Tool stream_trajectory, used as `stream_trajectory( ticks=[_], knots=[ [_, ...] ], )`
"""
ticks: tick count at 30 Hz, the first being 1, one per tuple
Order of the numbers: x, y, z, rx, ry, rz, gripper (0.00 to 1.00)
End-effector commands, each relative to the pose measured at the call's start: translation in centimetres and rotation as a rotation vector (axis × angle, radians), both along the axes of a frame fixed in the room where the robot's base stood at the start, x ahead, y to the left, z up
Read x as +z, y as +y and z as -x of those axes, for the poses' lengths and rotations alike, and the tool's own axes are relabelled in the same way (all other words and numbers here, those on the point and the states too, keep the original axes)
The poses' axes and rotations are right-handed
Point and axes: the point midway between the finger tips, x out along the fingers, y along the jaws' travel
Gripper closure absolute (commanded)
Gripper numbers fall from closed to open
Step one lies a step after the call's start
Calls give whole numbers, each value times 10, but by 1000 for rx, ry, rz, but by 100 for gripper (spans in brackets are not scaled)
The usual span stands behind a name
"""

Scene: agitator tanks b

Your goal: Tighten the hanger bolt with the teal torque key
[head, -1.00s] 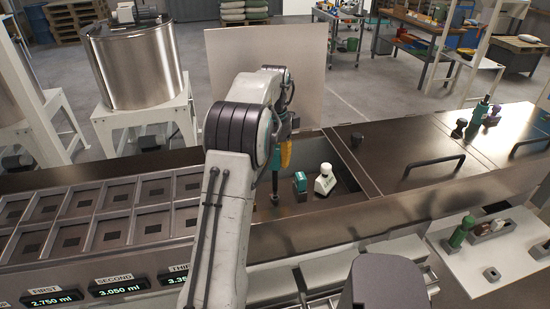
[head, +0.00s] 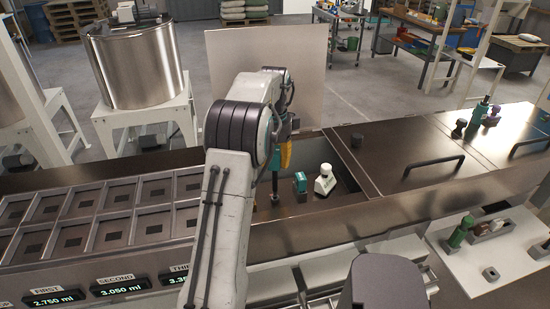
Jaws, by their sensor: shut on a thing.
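My gripper (head: 284,145) is behind my raised arm, over the open dark well, and its fingers are mostly hidden. It is shut on a tool with yellow and teal parts, partly covered by my arm. I cannot tell for certain whether this is the teal torque key. A teal block (head: 300,182) and a white and green bottle-like thing (head: 325,180) stand in the well to the right. Another teal upright piece (head: 484,108) stands on the dark lid at far right beside a purple one (head: 493,116). I cannot make out the hanger bolt.
A tray of square compartments (head: 94,222) with number displays lies at left. A steel tank (head: 136,65) and a pale upright panel (head: 250,55) stand behind. Dark handles (head: 433,166) and a black knob (head: 459,128) rise from the lid. A white board (head: 440,235) holds a green handle (head: 462,232).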

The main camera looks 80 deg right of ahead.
Motion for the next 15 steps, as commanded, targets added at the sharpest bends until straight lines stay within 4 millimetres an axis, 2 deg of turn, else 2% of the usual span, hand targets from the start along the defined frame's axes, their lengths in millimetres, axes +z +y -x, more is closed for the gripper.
stream_trajectory(
  ticks=[15],
  knots=[
    [-3,0,0,0,0,1,99]
  ],
)
